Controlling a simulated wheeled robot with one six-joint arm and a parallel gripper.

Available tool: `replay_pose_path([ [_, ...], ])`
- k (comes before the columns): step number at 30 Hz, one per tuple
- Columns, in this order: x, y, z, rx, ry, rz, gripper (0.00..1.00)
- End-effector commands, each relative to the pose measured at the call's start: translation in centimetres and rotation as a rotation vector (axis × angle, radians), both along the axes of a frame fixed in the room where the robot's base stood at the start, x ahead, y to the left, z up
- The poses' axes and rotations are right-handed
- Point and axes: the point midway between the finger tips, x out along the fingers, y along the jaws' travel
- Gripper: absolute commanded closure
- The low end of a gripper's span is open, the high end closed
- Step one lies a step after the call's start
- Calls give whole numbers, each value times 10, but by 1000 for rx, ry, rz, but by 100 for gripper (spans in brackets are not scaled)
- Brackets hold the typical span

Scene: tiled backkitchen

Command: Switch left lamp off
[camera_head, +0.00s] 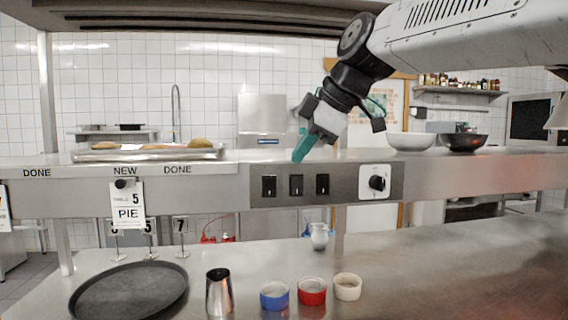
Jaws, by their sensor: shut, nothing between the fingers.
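A grey metal panel (344,170) on the front of the raised steel shelf carries three black switches in a row: a left switch (269,186), a middle switch (296,185) and a right switch (322,184). A rotary knob on a white plate (375,183) is to their right. My gripper (299,152) is shut and empty, its teal fingertips just above the middle switch, near the panel's top edge. I cannot tell whether they touch it. I cannot make out the switches' positions. The left lamp is not identifiable in this view.
A tray of food (150,154) and two bowls, one white (410,141) and one dark (463,142), stand on the shelf. Below are a round black tray (130,292), a metal cup (219,292), small coloured pots (312,291) and a small jug (319,236). The counter's right side is clear.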

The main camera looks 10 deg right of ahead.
Motion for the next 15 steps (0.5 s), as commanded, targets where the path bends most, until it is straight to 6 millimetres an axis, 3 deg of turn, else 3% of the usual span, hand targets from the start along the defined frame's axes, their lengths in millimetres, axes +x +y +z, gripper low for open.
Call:
replay_pose_path([
  [12,40,36,-67,-1,5,4,100],
  [15,55,39,-72,0,1,2,100],
])
